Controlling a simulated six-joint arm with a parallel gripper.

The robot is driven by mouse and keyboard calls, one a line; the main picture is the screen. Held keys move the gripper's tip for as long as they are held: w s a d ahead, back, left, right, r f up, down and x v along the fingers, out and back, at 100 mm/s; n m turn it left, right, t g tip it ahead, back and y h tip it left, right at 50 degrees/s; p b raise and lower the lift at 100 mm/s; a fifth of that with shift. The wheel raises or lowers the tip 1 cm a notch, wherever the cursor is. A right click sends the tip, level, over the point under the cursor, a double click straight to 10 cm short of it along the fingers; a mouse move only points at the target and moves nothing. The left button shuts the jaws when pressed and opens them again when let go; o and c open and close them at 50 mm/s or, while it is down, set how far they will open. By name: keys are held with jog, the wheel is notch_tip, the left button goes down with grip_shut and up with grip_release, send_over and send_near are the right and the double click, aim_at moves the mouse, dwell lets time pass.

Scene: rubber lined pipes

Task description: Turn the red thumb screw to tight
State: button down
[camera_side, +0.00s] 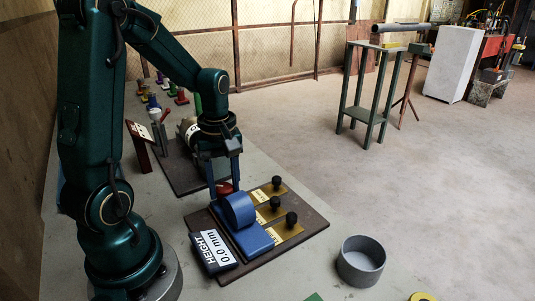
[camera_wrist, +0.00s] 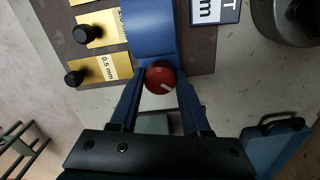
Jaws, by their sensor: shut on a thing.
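The red thumb screw (camera_wrist: 160,80) sits at the end of the blue block (camera_wrist: 150,35) in the wrist view, with a pale line across its round face. In the side view the red screw (camera_side: 225,188) shows behind the round blue part (camera_side: 237,210). My gripper (camera_wrist: 161,84) points down at it. Its two blue fingers lie on either side of the screw and are shut on it. In the side view my gripper (camera_side: 224,186) reaches down just behind the blue part. Part of the screw's rim is hidden by the fingers.
A brown board (camera_side: 300,234) carries the blue device, several brass plates with black knobs (camera_side: 291,219), and a display (camera_side: 213,250) reading "HEIGHT 0.0 mm". A grey cup (camera_side: 361,262) stands to the right on the bench.

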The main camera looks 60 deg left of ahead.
aim_at(224, 186)
jog(key=shift+m, duration=2.2)
jog(key=shift+c, duration=1.8)
grip_release()
jog(key=shift+r, duration=2.65)
